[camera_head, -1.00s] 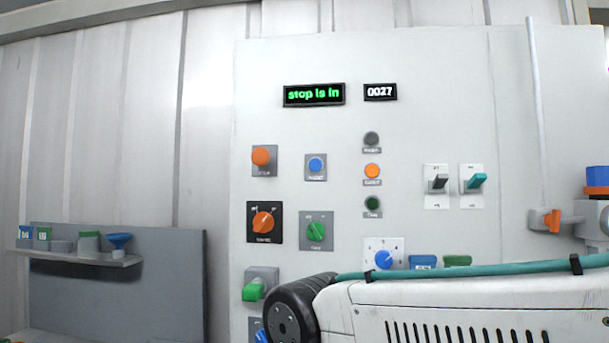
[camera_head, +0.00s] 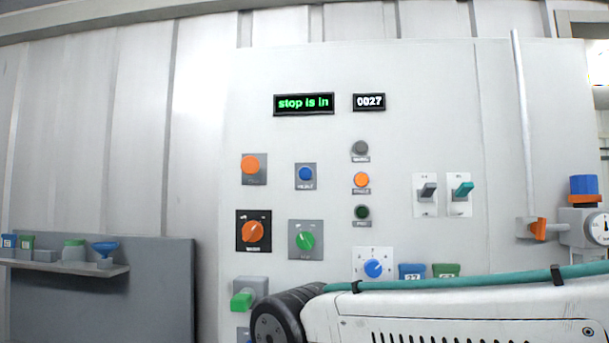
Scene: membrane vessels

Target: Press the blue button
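The blue button (camera_head: 306,174) is a small round button on a grey plate with a label under it, in the upper middle of the white panel (camera_head: 430,120). An orange mushroom button (camera_head: 251,165) is to its left, and a green rotary knob (camera_head: 306,241) is below it. A blue rotary knob (camera_head: 373,268) is lower right on a white plate. Nothing covers the blue button. My arm crosses the lower right of the view, well below the button. My gripper is not in view.
A display (camera_head: 304,104) reads "stop is in" and a counter (camera_head: 369,102) reads 0027. Two toggle switches (camera_head: 428,191) (camera_head: 460,192) are at right, near a pipe with an orange-handled valve (camera_head: 538,229). A shelf with small containers (camera_head: 65,265) is at left.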

